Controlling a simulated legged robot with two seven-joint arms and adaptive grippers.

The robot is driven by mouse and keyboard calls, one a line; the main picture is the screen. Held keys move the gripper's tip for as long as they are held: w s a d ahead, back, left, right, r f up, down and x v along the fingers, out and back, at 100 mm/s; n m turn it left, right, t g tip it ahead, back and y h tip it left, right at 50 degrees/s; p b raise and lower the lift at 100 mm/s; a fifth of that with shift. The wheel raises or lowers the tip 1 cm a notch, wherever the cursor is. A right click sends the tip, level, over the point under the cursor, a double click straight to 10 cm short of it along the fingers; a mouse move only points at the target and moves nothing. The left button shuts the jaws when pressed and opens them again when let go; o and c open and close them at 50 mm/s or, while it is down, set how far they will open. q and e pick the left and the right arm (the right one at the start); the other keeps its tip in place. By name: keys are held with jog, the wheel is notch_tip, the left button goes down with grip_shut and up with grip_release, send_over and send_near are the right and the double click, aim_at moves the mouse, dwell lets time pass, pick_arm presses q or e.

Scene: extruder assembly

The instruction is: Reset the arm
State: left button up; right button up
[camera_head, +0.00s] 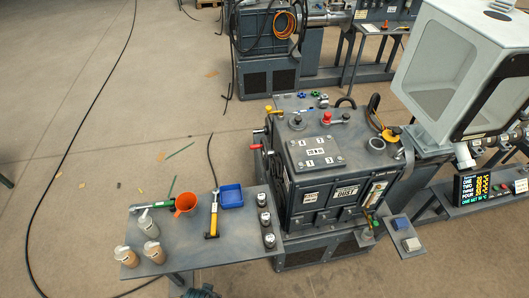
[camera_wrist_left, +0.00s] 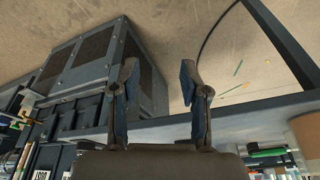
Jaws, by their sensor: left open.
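My left gripper (camera_wrist_left: 158,85) is in the left wrist view with its two fingers spread apart. Nothing is between the fingers. Behind them are the floor and the edge of a grey bench, and the dark machine base (camera_wrist_left: 95,65) is at the left. In the head view a small dark part at the bottom edge, below the side table (camera_head: 195,255), may be mine; I cannot tell. No right gripper shows in either view.
The extruder machine (camera_head: 325,160) stands in the middle. The side table holds an orange funnel (camera_head: 186,204), a blue tray (camera_head: 231,196), a yellow-black hammer (camera_head: 213,216), bottles and several small jars. A white hopper (camera_head: 450,75) stands at right. The left floor is mostly clear.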

pick_arm(q)
jog(key=s+a+f+g, duration=0.1)
jog(key=s+f, duration=0.3)
jog(key=f, duration=0.7)
jog(key=s+a+f, duration=0.1)
jog(key=s+f, duration=0.3)
jog(key=f, duration=0.8)
jog(key=s+a+f+g, duration=0.1)
jog(key=s+a+f, duration=0.1)
jog(key=s+f, duration=0.7)
jog(key=s+b, duration=0.1)
jog(key=s, duration=0.3)
